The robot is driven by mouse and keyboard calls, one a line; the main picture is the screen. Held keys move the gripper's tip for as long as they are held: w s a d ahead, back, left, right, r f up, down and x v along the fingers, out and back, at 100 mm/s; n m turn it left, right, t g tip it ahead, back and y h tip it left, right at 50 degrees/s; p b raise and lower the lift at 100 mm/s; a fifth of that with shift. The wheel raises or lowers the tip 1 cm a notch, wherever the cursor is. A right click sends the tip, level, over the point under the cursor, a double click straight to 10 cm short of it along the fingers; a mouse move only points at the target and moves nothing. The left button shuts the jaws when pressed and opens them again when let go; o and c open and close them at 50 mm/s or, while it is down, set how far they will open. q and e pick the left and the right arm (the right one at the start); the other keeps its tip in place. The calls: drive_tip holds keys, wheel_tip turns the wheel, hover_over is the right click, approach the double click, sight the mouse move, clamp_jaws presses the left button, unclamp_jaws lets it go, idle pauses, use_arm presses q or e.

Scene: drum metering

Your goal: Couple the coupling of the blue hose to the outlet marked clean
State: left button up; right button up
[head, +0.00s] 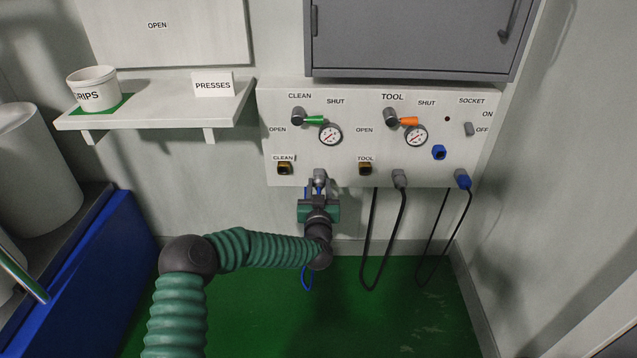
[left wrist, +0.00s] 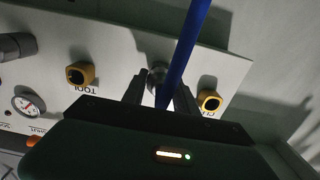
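The outlet marked clean (head: 285,169) is a brass-yellow socket with a dark opening, low on the left of the white panel. It looks empty, and in the left wrist view it (left wrist: 210,101) is right of my fingers. The grey coupling (head: 320,174) of the blue hose is at the panel just right of that outlet. The blue hose (left wrist: 190,45) runs from it and hangs below in the head view. My left gripper (head: 320,187) has its fingers on either side of the coupling. I cannot tell whether they press on it. My right gripper is out of view.
The tool outlet (head: 366,169) is empty, right of my gripper. Black cables hang from a grey plug (head: 399,179) and a blue plug (head: 463,180). Above are the green clean lever (head: 314,120) and orange tool lever (head: 408,121). A shelf (head: 160,105) juts out left.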

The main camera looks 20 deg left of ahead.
sight(319, 189)
use_arm(q)
clamp_jaws()
drive_tip(key=shift+r, duration=0.1)
drive_tip(key=shift+s, duration=0.1)
drive_tip(key=shift+p+v, duration=0.8)
drive_tip(key=shift+v, duration=0.1)
drive_tip(key=shift+p+v, duration=1.2)
drive_tip(key=shift+v, duration=0.8)
